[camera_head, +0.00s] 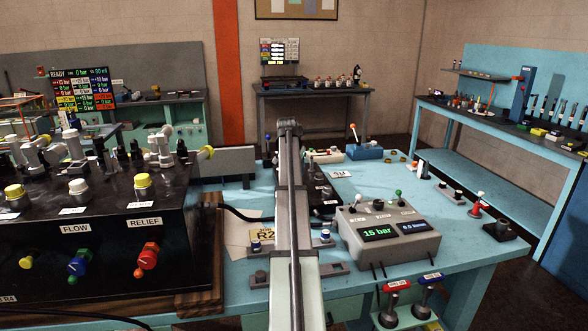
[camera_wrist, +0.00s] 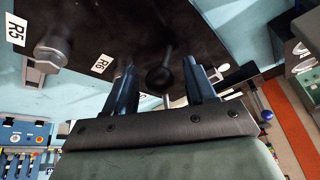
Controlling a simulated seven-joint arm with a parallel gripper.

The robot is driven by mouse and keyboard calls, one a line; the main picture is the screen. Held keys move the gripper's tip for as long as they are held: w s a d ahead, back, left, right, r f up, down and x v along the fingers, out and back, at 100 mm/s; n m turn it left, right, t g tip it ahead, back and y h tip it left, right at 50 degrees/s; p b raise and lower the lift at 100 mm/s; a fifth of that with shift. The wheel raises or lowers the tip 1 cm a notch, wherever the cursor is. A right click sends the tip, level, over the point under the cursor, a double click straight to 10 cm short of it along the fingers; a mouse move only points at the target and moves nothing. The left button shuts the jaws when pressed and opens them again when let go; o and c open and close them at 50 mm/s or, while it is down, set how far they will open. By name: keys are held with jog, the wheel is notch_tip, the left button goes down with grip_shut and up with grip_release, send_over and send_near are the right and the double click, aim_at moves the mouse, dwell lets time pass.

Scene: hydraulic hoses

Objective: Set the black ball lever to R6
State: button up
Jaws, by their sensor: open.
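In the wrist view my gripper (camera_wrist: 158,68) is open, its two blue fingers apart. The black ball lever (camera_wrist: 160,79) shows in the gap between the fingers, its ball towards me and its thin stem running back to a dark plate (camera_wrist: 130,22). There is visible space between the ball and each finger. A white R6 label (camera_wrist: 102,63) lies on the plate just left of the left finger. In the head view my arm covers the middle of the bench, and the gripper and the ball lever cannot be made out.
A grey fitting (camera_wrist: 52,48) stands between the R6 label and an R5 label (camera_wrist: 15,28). In the head view a black block with FLOW and RELIEF knobs (camera_head: 100,240) stands left of my arm. A grey 15 bar console (camera_head: 390,238) with small levers stands right of it.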

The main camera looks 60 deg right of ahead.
grip_shut()
dwell(0.5)
